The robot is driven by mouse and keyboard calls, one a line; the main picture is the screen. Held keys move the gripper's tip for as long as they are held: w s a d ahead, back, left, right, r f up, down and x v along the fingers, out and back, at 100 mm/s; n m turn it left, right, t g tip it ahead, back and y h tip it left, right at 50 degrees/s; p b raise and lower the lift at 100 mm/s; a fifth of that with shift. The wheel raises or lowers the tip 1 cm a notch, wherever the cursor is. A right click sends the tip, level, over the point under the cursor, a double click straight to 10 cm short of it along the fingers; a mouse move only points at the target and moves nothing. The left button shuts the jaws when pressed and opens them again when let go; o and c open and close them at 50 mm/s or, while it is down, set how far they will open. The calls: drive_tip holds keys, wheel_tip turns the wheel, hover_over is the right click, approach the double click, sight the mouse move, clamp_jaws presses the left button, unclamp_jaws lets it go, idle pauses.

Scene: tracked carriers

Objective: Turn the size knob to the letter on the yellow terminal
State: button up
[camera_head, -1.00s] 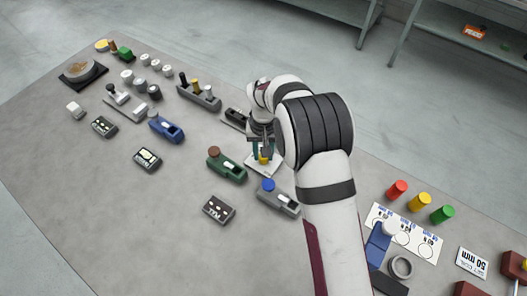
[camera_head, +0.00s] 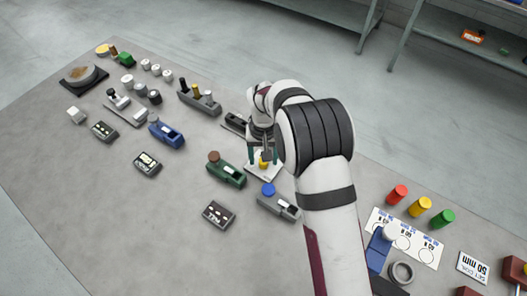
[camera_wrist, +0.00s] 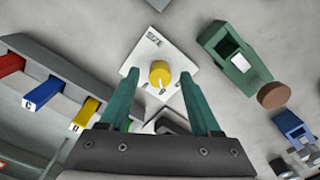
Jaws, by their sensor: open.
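The size knob (camera_wrist: 160,73) is a yellow round knob on a white plate (camera_wrist: 143,54). A pale mark on it points towards the bottom of the wrist view. The knob also shows in the head view (camera_head: 264,163). My gripper (camera_wrist: 158,82) is open, with one green finger on each side of the knob and apart from it. In the wrist view a grey block at the left bears red, blue and yellow tabs. The yellow tab (camera_wrist: 84,114) carries a letter, perhaps D, too small to be sure. The blue tab (camera_wrist: 45,92) shows C.
A green device (camera_head: 226,173) with a brown knob stands left of the plate. A grey device with a blue knob (camera_head: 268,189) stands in front. A dark box (camera_head: 219,214) lies nearer. Red, yellow and green cylinders (camera_head: 420,206) stand at the right. The table's front left is clear.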

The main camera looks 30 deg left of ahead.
wheel_tip(320, 180, up, 16)
drive_tip(key=shift+f, duration=0.2)
drive_tip(key=s+d+r+m, duration=0.1)
drive_tip(key=d+r+m, duration=0.2)
drive_tip(key=d, duration=0.6)
drive_tip(key=s+d+r+m, duration=0.2)
drive_tip(key=d+r, duration=0.2)
drive_tip(key=d, duration=0.5)
drive_tip(key=s+d+f+m+y, duration=0.1)
drive_tip(key=s+d+m, duration=0.2)
drive_tip(key=s+d, duration=0.3)
drive_tip(key=s+d+f+m, duration=0.2)
drive_tip(key=s+d+m, duration=0.2)
drive_tip(key=s+d, duration=0.3)
drive_tip(key=s, duration=0.4)
drive_tip(key=shift+s+d+f+y, duration=0.15)
drive_tip(key=shift+d+f+y, duration=0.15)
drive_tip(key=shift+y, duration=0.1)
